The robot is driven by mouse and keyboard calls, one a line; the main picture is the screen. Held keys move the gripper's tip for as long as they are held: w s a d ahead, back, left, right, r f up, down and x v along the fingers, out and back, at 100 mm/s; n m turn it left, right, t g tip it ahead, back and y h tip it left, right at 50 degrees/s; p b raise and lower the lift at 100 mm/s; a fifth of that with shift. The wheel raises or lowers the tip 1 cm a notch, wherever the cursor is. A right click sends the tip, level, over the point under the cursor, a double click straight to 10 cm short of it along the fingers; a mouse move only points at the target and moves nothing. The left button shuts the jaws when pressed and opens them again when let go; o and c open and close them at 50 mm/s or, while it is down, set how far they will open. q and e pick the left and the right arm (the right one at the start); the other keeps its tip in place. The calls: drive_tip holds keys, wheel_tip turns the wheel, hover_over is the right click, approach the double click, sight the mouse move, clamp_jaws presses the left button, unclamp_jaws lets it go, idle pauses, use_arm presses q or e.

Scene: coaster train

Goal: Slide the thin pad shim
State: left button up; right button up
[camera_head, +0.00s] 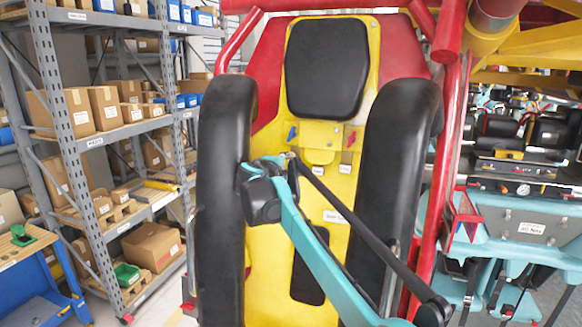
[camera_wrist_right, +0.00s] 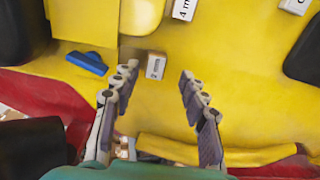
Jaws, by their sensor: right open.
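The coaster seat has a yellow shell (camera_head: 318,252) with a black head pad (camera_head: 325,68). A small beige block with a white label, apparently reading "2 mm" (camera_wrist_right: 156,66), sits on the yellow surface in the right wrist view. I cannot tell for certain whether it is the thin pad shim. My right gripper (camera_wrist_right: 158,71) is open and empty, its fingers apart; the block lies beyond the gap, nearer the left finger. In the head view my teal right arm crosses the seat, and its gripper (camera_head: 288,160) is near the seat's middle, small and partly hidden. My left gripper is not in view.
A blue piece (camera_wrist_right: 87,62) lies left of the block; a red piece (camera_head: 351,138) shows under the head pad. Black shoulder restraints (camera_head: 225,170) flank the seat. Red tubing (camera_head: 450,130) runs at right. Shelves with boxes (camera_head: 103,108) stand at left.

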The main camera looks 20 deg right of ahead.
drive_tip(key=v, duration=0.9)
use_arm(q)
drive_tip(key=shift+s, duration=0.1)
